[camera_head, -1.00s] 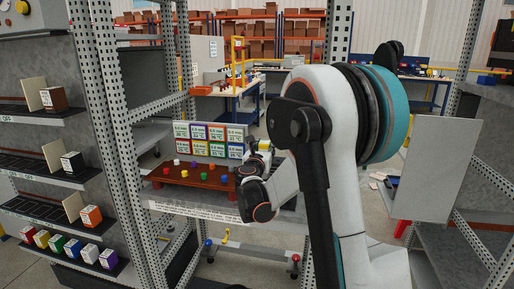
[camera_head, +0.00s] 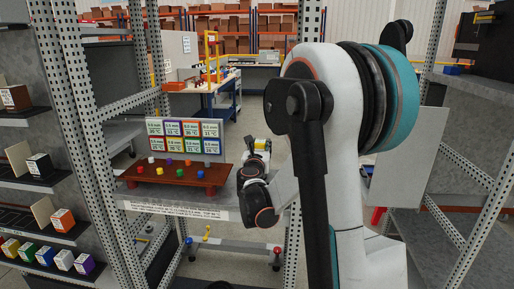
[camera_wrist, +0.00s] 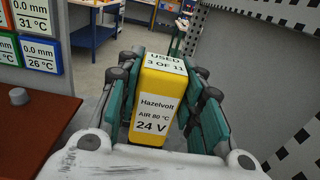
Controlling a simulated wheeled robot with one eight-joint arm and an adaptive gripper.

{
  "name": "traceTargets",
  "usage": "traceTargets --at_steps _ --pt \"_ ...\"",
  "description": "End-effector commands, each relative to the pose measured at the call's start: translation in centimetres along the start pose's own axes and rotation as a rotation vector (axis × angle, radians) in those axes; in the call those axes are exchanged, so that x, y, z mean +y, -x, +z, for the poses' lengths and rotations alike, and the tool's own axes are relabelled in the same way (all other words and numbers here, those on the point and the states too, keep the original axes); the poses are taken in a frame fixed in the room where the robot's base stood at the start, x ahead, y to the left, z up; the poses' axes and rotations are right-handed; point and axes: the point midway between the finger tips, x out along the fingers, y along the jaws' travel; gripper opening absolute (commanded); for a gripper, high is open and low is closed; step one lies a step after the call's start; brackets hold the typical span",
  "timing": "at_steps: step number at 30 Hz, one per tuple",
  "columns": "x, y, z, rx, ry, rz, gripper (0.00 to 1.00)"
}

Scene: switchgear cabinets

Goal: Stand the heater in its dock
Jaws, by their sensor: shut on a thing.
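A yellow block lettered "Hazelvolt AIR 80 °C 24 V" (camera_wrist: 154,100), which I take as the heater, is between the fingers of my gripper (camera_wrist: 160,110) in the wrist view. Its top face reads "USED 3 OF 11". My gripper is shut on it, with teal and dark finger pads on both sides. In the head view my gripper (camera_head: 258,150) is small, with the yellow block (camera_head: 261,145) at its tip, just right of the red-brown board. The block's lower end is hidden by the gripper body. I cannot tell which thing is the dock.
The red-brown board (camera_head: 176,180) carries several coloured knobs. Behind it stands a panel of coloured displays (camera_head: 185,138). Shelves at left hold labelled boxes (camera_head: 64,221). Perforated posts (camera_head: 90,150) frame the bay. A grey panel (camera_wrist: 235,80) stands close right of my gripper.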

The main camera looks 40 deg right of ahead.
Motion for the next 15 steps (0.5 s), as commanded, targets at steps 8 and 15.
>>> traceTargets --at_steps 8,15 --pt "-0.03 0.00 0.03 0.000 0.001 0.000 0.00" --pt "-0.02 -0.01 -0.42 0.000 0.001 0.000 0.00"
